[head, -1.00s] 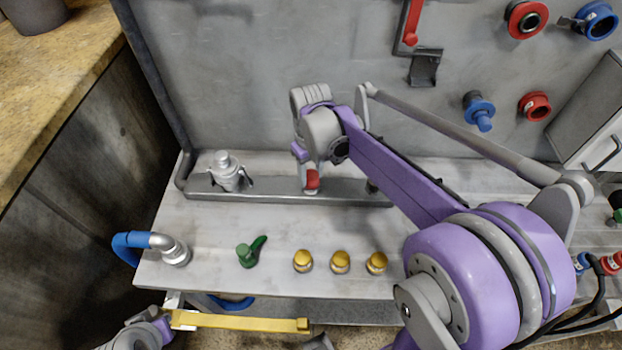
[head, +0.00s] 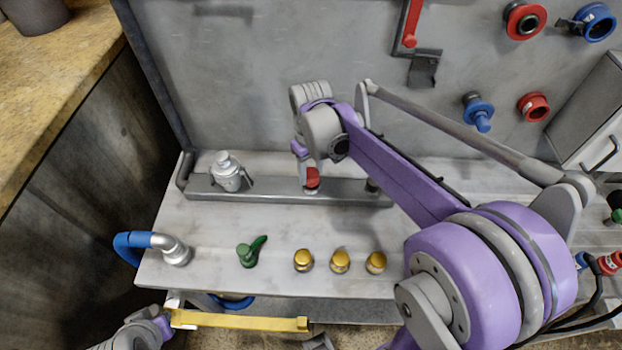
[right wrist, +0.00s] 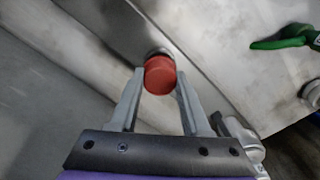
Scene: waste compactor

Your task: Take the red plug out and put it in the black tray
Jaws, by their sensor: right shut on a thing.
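The red plug (head: 313,180) is a short red cylinder at the long metal rail (head: 262,190) along the back of the bench. My right gripper (head: 308,173) is over it, with its fingers partly hidden by the wrist. In the right wrist view the plug (right wrist: 159,76) sits between the two fingertips of the right gripper (right wrist: 160,80), which is shut on it. The plug's base still meets the metal surface or is very close to it; I cannot tell which. My left gripper (head: 165,326) is at the lower left, beside the end of a yellow bar. I cannot make out a black tray.
A silver fitting (head: 228,171) stands on the rail left of the plug. A green handle (head: 251,251) and yellow knobs (head: 340,261) line the front of the bench (head: 215,225). A blue-handled pipe (head: 150,243) is at the left. Red and blue fittings hang on the back panel.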

